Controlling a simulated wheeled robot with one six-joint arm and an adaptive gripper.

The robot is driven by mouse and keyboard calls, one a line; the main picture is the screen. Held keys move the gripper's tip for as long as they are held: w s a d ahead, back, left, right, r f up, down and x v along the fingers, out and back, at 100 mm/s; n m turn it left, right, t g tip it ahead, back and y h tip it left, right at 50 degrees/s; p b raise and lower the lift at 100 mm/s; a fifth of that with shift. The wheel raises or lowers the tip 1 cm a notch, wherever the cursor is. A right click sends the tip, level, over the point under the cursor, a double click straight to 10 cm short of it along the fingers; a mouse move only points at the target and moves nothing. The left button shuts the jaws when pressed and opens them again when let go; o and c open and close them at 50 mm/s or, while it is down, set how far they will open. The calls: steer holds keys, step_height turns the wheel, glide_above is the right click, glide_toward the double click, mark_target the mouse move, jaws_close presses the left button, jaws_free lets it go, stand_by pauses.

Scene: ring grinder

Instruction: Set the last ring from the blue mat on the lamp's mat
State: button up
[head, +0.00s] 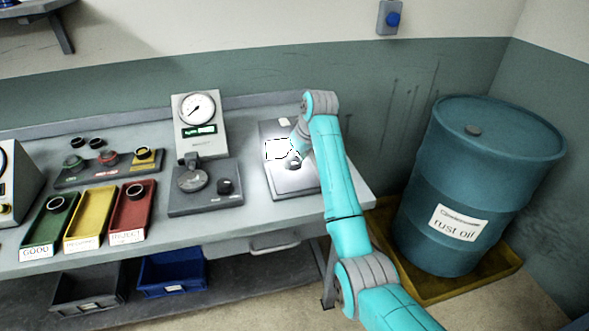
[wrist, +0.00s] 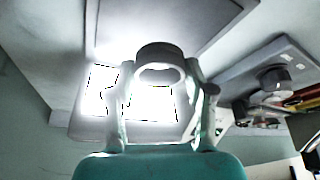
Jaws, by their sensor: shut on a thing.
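My gripper (wrist: 161,74) is shut on a dark grey ring (wrist: 157,51), held between the two fingertips in the wrist view. In the head view my gripper (head: 294,160) is low over the brightly lit lamp's mat (head: 297,184), at the right end of the bench. The ring is a small dark spot there, partly hidden by the gripper. I cannot tell whether it touches the mat. A glaring white patch (head: 279,149) lies beside the gripper; it also shows behind the fingers in the wrist view. I cannot make out a blue mat.
A dial gauge stand (head: 198,125) stands left of the lamp's mat. Green (head: 42,234), yellow (head: 88,222) and red (head: 128,222) trays lie farther left; the green and red ones each hold a ring. A rust oil drum (head: 470,185) stands right of the bench.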

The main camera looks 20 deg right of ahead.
mark_target(292, 175)
steer(key=shift+f, duration=2)
steer(key=o, duration=1.2)
steer(key=shift+f, duration=0.1)
steer(key=shift+o, duration=0.2)
steer(key=v, duration=1.2)
steer(key=shift+s+d, duration=0.1)
steer(key=shift+s, duration=0.05)
